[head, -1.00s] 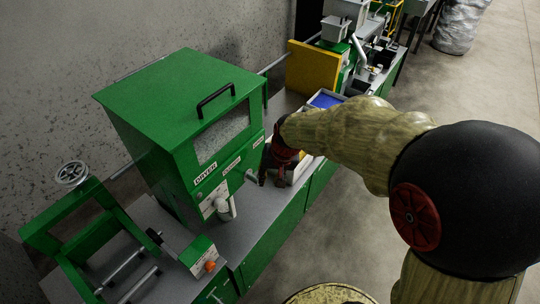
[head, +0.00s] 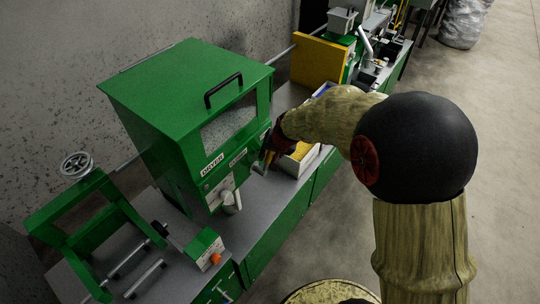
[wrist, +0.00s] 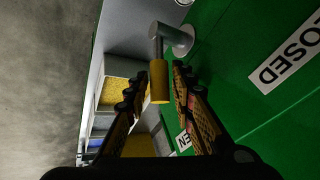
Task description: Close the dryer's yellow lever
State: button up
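The green dryer (head: 150,105) stands on the grey bench. Its yellow lever (wrist: 158,82) sits on a grey pivot (wrist: 178,38) on the dryer's front in the wrist view. The lever points away from the CLOSED label (wrist: 290,50) and toward the side of a partly hidden label ending in "EN" (wrist: 184,141). My gripper (wrist: 155,80) is open, with one finger on each side of the lever's yellow end; contact cannot be told. In the head view, my gripper (head: 268,150) is at the dryer's front right and partly covers the lever.
A tray with yellow granules (head: 299,152) stands right of the dryer; it also shows in the wrist view (wrist: 118,92). A yellow panel (head: 318,62) stands behind it. A grey spout (head: 230,201) juts from the dryer's front. The floor at right is open.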

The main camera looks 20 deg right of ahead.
jog(key=c, duration=0.3)
grip_shut()
dwell(0.6)
